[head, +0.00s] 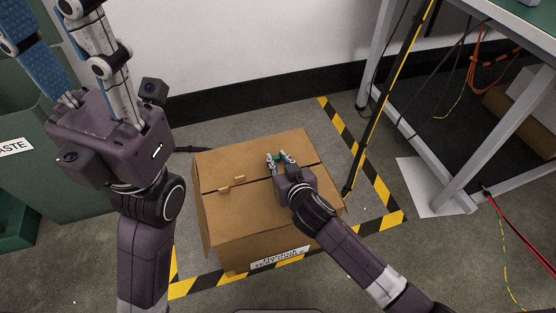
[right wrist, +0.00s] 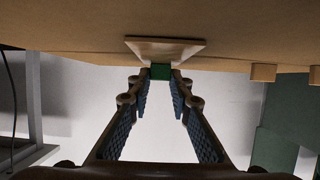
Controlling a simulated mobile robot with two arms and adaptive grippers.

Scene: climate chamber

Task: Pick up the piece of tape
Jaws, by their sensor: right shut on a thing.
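My right gripper (head: 281,158) is at the top of a closed cardboard box (head: 225,215), near the middle of its top. Its fingers are shut on a small green piece (head: 279,157), which also shows between the fingertips in the right wrist view (right wrist: 160,71). A tan strip that looks like tape (right wrist: 165,48) lies against the cardboard right beside the green piece; whether the two are joined I cannot tell. My left gripper (head: 48,14) is raised at the upper left, its fingers apart and nothing seen between them; the tips leave the frame.
Two small tan tabs (head: 238,178) stick up along the box seam. The box stands inside a yellow-black floor marking (head: 383,196). A striped pole (head: 385,90) and a metal-legged bench (head: 470,180) with cables stand right. Green bins (head: 75,185) stand left.

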